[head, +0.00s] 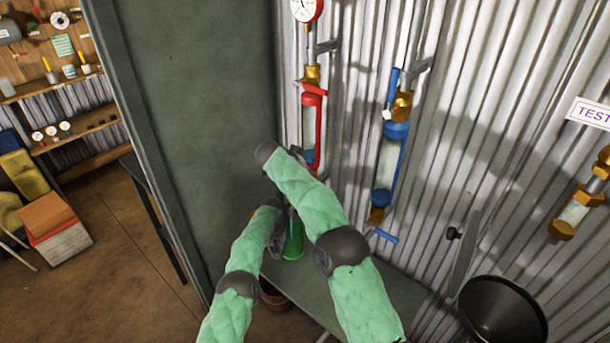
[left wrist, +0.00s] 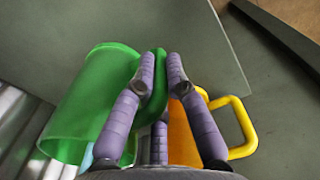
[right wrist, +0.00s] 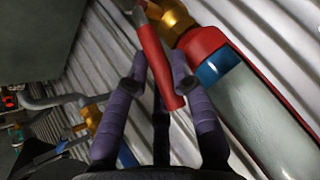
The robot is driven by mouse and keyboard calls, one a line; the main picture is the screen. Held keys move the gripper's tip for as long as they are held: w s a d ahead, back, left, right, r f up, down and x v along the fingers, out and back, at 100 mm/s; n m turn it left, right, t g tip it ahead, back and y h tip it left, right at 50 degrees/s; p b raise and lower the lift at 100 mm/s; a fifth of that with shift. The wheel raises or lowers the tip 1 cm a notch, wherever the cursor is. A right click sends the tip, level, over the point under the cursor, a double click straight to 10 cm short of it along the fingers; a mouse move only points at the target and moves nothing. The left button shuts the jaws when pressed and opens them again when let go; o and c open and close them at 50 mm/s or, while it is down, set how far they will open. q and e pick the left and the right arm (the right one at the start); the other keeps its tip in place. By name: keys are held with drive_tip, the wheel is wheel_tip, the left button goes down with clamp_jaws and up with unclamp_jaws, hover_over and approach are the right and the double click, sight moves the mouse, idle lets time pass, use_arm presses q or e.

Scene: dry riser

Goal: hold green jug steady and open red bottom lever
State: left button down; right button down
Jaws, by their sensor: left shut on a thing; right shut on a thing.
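The green jug (left wrist: 88,105) shows in the left wrist view. My left gripper (left wrist: 163,62) is shut on its green handle. In the head view the jug (head: 293,238) is partly hidden behind my arms, low by the wall bench. The red bottom lever (right wrist: 158,62) shows in the right wrist view beside the red-capped clear tube (right wrist: 262,100). My right gripper (right wrist: 158,75) is shut on the lever, its fingers on either side of it.
A yellow jug (left wrist: 185,125) stands close beside the green jug. A blue riser (head: 387,165) with a blue lever (head: 384,235) is to the right on the corrugated wall. A black funnel-like bin (head: 502,310) is at lower right. A grey panel (head: 195,110) stands left.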

drive_tip(key=shift+w+r, duration=0.1)
drive_tip(key=shift+r, duration=0.15)
drive_tip(key=c, duration=1)
unclamp_jaws()
drive_tip(key=shift+f, duration=0.15)
drive_tip(key=v, duration=1.2)
drive_tip(key=shift+a, duration=0.1)
idle(0.6)
use_arm(q)
drive_tip(key=c, duration=1.2)
unclamp_jaws()
